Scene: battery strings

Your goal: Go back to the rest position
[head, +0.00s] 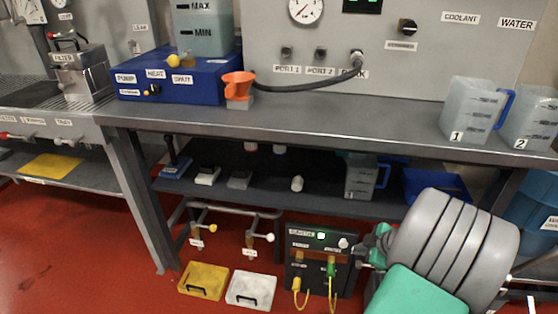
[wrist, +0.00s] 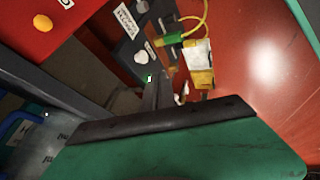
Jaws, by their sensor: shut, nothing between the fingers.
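My gripper (wrist: 158,88) shows in the wrist view as dark narrow fingers past a dark bar and a green housing. The fingers are together with nothing between them. They point toward the dark charger box (wrist: 132,45), and I cannot tell the exact gap. In the head view, my grey ribbed arm and green housing fill the lower right. The charger box (head: 318,262) stands on the red floor under the bench, with a lit green lamp, a green plug (head: 331,268) and yellow cables. The fingertips are hard to make out in this view.
A grey bench (head: 300,128) with a lower shelf (head: 290,202) stands ahead. A yellow case (head: 202,280) and a white case (head: 251,289) lie left of the charger. Jug 1 (head: 470,108) and jug 2 (head: 528,118) stand on the bench. Red floor is open at left.

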